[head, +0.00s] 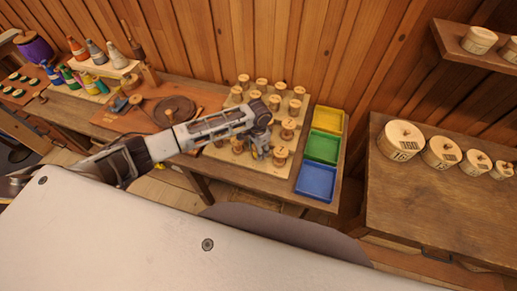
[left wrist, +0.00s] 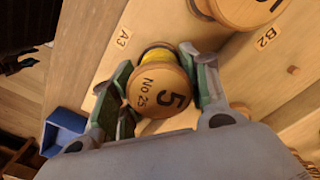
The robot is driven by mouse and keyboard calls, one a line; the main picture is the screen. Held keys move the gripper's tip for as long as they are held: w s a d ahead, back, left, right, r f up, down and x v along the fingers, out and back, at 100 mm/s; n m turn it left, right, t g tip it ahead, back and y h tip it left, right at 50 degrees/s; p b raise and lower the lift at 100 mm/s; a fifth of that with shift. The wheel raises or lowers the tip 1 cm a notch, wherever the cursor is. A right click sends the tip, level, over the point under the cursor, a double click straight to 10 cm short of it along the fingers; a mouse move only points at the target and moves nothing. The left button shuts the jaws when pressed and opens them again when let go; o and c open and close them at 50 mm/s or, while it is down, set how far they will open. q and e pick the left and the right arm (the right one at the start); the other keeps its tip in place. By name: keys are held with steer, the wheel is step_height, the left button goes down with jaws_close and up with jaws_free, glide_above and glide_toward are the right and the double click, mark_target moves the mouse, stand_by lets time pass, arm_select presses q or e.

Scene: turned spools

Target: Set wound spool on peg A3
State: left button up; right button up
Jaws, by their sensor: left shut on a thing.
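My left gripper (head: 261,150) is over the front part of the stepped wooden peg rack (head: 215,152). In the left wrist view it is shut on the wound spool (left wrist: 160,92), one finger on each side. The spool has a wooden top marked 5 and No 25, with yellow thread below it. The label A3 (left wrist: 123,38) is on the board just beyond the spool. The peg by it is hidden, and I cannot tell whether the spool touches the board. In the head view the held spool is mostly hidden by the gripper. My right gripper is not in view.
Several other spools (head: 288,129) stand on the rack; one (left wrist: 245,10) is close to the held spool, near label B2 (left wrist: 267,38). Yellow (head: 328,120), green (head: 320,147) and blue (head: 315,181) trays lie to the right. Round wooden boxes (head: 401,140) stand on the right-hand table.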

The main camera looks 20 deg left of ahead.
arm_select(q)
steer(key=shift+f, duration=0.1)
steer(key=o, duration=0.7)
steer(key=shift+o, duration=0.2)
steer(key=shift+r+p, duration=0.75)
steer(key=shift+r, duration=4.75)
steer(key=shift+d, duration=0.1)
